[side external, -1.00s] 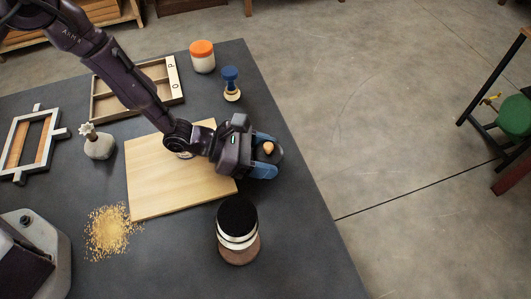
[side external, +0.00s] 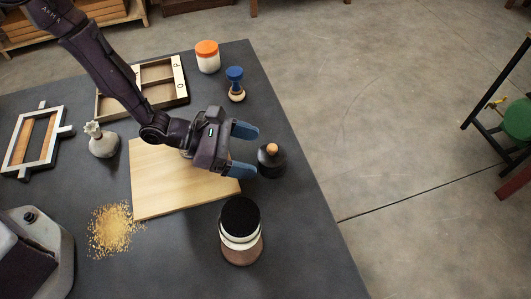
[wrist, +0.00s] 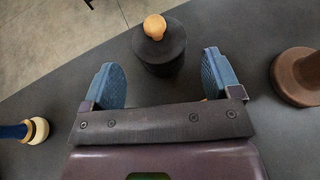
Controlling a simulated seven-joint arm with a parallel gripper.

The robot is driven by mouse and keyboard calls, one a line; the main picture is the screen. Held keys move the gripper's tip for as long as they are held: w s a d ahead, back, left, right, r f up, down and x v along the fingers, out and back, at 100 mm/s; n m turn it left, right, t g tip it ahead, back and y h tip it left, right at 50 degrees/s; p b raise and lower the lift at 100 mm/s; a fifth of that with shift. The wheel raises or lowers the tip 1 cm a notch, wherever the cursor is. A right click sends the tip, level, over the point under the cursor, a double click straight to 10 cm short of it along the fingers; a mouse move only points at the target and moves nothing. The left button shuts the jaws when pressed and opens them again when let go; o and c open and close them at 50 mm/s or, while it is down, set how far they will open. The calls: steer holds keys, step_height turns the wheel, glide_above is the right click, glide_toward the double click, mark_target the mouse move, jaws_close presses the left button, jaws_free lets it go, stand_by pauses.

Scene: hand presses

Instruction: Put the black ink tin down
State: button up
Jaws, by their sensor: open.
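The black ink tin (side external: 271,163) stands upright on the dark table near its right edge, with a small tan knob on its lid. In the wrist view the tin (wrist: 160,50) is just beyond the fingertips, roughly centred between them. My gripper (side external: 247,151) is open and empty, its two blue fingers spread, to the left of the tin. The gripper also shows in the wrist view (wrist: 162,75), with a gap between the fingers and the tin.
A wooden board (side external: 160,190) lies under my wrist. A stack with a black top (side external: 240,215) stands in front of the tin. A blue-handled stamp (side external: 235,84) and an orange-lidded jar (side external: 207,57) stand behind. The table's right edge is close to the tin.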

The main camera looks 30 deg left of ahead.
steer(key=s+a+r+m+g+y, duration=0.1)
steer(key=s+a+r+m+g, duration=0.2)
steer(key=r+m, duration=0.65)
steer(key=s+a+r+m+g+y, duration=0.1)
steer(key=s+a+r+m, duration=0.3)
steer(key=r, duration=1)
steer(key=s+a+r+m+t+y, duration=0.1)
steer(key=s+a+r+m+y, duration=0.3)
steer(key=s+a, duration=0.3)
steer(key=s+a+r+m+t+y, duration=0.2)
steer(key=s+a+r+m+y, duration=0.2)
steer(key=a, duration=0.8)
steer(key=s+m+y, duration=0.1)
steer(key=s+y, duration=0.1)
steer(key=s, duration=0.1)
steer(key=shift+a+r+m+t, duration=0.15)
steer(key=shift+r+m+t, duration=0.05)
steer(key=shift+m+t, duration=0.15)
